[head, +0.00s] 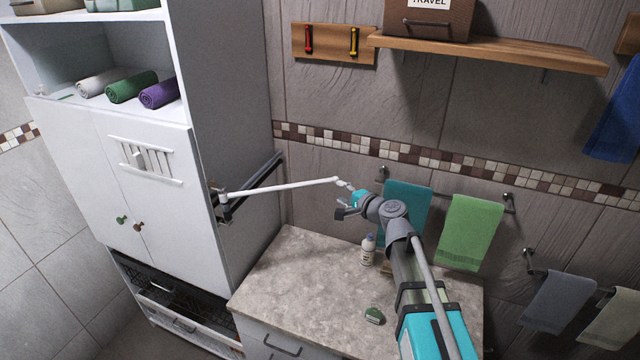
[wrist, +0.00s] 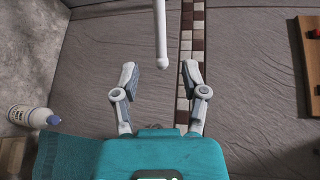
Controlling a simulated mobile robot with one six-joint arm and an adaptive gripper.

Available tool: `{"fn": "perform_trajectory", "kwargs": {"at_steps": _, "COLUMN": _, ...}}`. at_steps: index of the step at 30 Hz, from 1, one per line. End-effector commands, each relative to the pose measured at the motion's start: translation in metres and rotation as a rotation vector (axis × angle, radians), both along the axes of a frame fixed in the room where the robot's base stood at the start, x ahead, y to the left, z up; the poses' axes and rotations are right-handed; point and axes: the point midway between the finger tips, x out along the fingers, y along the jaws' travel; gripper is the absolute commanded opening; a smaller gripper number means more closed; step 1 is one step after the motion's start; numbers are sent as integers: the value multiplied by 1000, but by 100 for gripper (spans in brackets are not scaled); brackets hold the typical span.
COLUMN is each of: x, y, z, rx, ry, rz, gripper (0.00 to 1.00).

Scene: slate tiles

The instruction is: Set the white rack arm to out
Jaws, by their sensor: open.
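The white rack arm (head: 280,187) is a thin white bar. It starts at a bracket on the side of the white cabinet and sticks out to the right, away from the cabinet side. Its rounded free end also shows in the wrist view (wrist: 161,38), at the top middle. My gripper (head: 343,198) is close to that free end. In the wrist view my gripper (wrist: 161,72) is open, with the bar's end between the fingertips in the picture and a gap on both sides. I cannot tell the depth between them.
A dark rack arm (head: 258,186) lies along the cabinet side. The counter (head: 290,275) below carries a white bottle (head: 368,250) and a green item (head: 374,315). Towels, including a green one (head: 470,232), hang on the wall at right. A wooden shelf (head: 490,50) is above.

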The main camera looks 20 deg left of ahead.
Motion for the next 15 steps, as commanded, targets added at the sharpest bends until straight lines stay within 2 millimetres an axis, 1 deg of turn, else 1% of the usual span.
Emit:
{"fn": "perform_trajectory", "kwargs": {"at_steps": 1, "x": 7, "y": 7, "z": -3, "rx": 0, "ry": 0, "rz": 1, "gripper": 57}}
{"fn": "perform_trajectory", "kwargs": {"at_steps": 3, "x": 14, "y": 16, "z": -5, "rx": 0, "ry": 0, "rz": 0, "gripper": 57}}
{"fn": "perform_trajectory", "kwargs": {"at_steps": 15, "x": 48, "y": 64, "z": -15, "rx": 0, "ry": 0, "rz": 0, "gripper": 57}}
